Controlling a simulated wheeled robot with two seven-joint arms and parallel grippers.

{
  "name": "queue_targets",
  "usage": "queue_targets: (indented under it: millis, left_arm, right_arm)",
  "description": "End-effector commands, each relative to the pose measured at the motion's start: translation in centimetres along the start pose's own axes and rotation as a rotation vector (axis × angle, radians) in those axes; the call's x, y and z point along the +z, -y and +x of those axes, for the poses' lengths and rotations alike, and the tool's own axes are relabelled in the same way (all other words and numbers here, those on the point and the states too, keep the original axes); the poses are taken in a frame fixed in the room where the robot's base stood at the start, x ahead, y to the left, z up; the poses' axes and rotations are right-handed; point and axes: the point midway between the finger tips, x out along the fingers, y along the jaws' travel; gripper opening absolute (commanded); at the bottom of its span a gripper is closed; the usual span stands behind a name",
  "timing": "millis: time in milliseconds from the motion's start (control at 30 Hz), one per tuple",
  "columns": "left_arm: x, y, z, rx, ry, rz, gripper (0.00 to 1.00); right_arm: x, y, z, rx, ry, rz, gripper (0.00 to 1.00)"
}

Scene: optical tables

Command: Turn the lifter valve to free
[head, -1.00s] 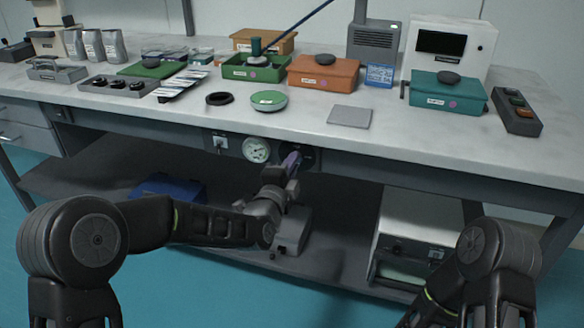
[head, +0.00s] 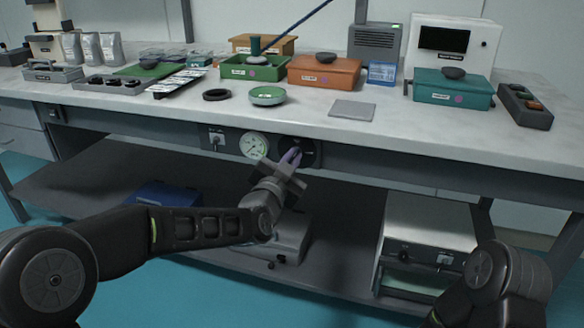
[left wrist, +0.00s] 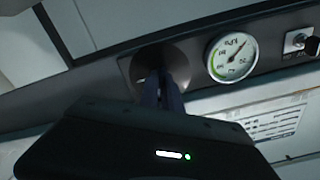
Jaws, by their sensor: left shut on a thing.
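The lifter valve is on the front panel under the tabletop, on a dark round plate (head: 309,150) just right of a white dial gauge (head: 254,146). My left gripper (head: 292,157) reaches up to it, its fingers shut on the valve's handle, which they mostly hide. In the left wrist view the fingers (left wrist: 163,90) come together in front of the dark round plate (left wrist: 136,66), with the gauge (left wrist: 231,58) to the right. I cannot read the valve's marked position. Of my right arm only a part shows at the lower right; its gripper is out of view.
A key switch (head: 216,139) sits left of the gauge. The tabletop (head: 420,135) overhangs the panel and holds boxes, dishes and a grey pad (head: 352,110). A white-topped unit (head: 427,224) and a blue box (head: 168,195) stand on the lower shelf.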

Motion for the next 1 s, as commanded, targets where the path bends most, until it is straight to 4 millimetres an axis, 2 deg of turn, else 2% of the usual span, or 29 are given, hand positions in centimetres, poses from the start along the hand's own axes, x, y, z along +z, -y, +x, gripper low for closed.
queue_targets:
  millis: [100,500,700,1000]
  left_arm:
    - [0.3,-0.2,0.0,0.000,0.000,-0.110,0.00]
    - [0.2,-0.1,0.0,0.001,0.000,-0.423,0.00]
    - [0.1,-0.1,0.0,0.001,0.001,-0.500,0.00]
    - [0.1,-0.1,0.0,0.001,0.002,-0.528,0.00]
  right_arm:
    - [-0.1,-0.4,1.3,0.000,-0.005,0.000,0.58]
    - [-0.3,-1.0,3.6,0.000,-0.017,0.001,0.58]
    - [-0.4,-1.2,4.0,0.000,-0.020,0.001,0.58]
    - [-0.5,-1.2,4.1,0.000,-0.021,0.001,0.58]
